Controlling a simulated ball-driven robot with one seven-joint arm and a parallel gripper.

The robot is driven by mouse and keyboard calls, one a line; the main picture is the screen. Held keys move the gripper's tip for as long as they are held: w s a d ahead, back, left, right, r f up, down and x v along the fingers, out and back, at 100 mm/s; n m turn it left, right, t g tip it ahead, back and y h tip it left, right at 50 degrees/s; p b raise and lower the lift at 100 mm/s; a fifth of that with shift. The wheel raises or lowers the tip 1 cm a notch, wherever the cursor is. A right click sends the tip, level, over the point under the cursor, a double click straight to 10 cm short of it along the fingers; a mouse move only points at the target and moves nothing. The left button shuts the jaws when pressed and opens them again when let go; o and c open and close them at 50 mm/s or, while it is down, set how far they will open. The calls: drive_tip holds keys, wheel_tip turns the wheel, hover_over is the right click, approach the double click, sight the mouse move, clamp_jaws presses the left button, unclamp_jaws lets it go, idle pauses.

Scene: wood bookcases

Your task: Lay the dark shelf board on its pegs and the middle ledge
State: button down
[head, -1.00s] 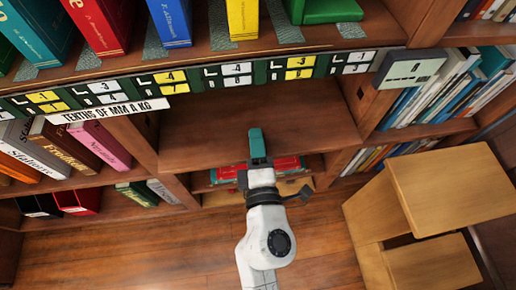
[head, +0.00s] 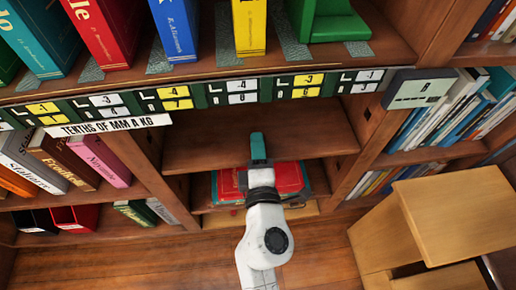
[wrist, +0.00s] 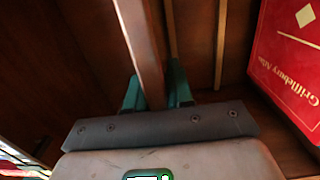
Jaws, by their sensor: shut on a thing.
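The dark shelf board (head: 215,135) spans the middle bay of the bookcase, under the label rail. My gripper (head: 258,147) reaches in from the front, its teal fingers at the board's front edge. In the wrist view, the fingers (wrist: 157,92) are shut on the board's narrow edge (wrist: 138,40), one on each side. The board looks close to level, with its ends near both side walls. I cannot tell whether it rests on the pegs or the middle ledge. The pegs and ledge are not clearly visible.
A red atlas (wrist: 290,70) lies below the board and shows in the head view (head: 291,176). Upright books (head: 95,165) fill the left bay. A label rail (head: 240,92) runs above. A wooden step stool (head: 455,210) stands at the right.

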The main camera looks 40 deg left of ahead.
drive_tip(key=shift+r, duration=0.1)
idle(0.3)
drive_tip(key=c, duration=1)
unclamp_jaws()
drive_tip(key=shift+c, duration=0.2)
drive_tip(key=shift+o, duration=0.6)
drive_tip(key=shift+f, duration=0.3)
drive_tip(key=p+v, duration=0.1)
drive_tip(key=v, duration=0.9)
drive_tip(key=shift+s+d, duration=0.25)
drive_tip(key=shift+d, duration=0.05)
drive_tip(key=shift+r, duration=0.15)
